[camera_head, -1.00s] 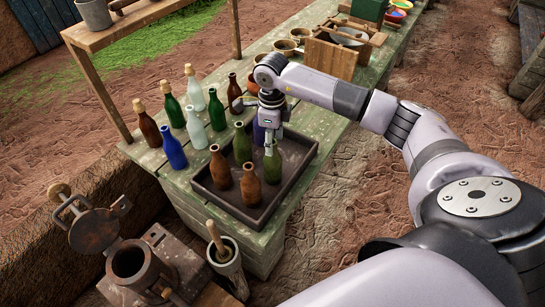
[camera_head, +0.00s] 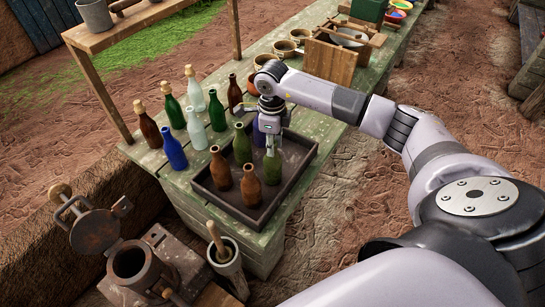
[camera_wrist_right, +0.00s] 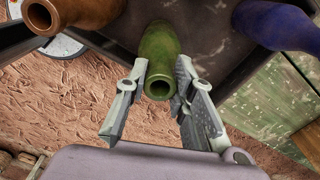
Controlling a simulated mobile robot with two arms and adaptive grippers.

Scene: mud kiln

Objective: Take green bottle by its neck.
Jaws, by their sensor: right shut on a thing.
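A green bottle (camera_head: 272,167) stands at the right side of the dark tray (camera_head: 292,178), upright as far as I can see. My right gripper (camera_head: 270,146) comes down from above and is shut on its neck. In the right wrist view the green bottle (camera_wrist_right: 157,45) points its open mouth at the camera, and the fingers of my right gripper (camera_wrist_right: 158,76) lie on both sides of the neck. A second green bottle (camera_head: 242,145) stands to the left in the tray. My left gripper is not in view.
Brown bottles (camera_head: 250,187) and a purple-blue bottle (camera_head: 258,135) share the tray, close to the held one. Several more bottles, one of them blue (camera_head: 174,152), stand on the green table (camera_head: 245,229) to the left. A wooden crate (camera_head: 329,60) is behind.

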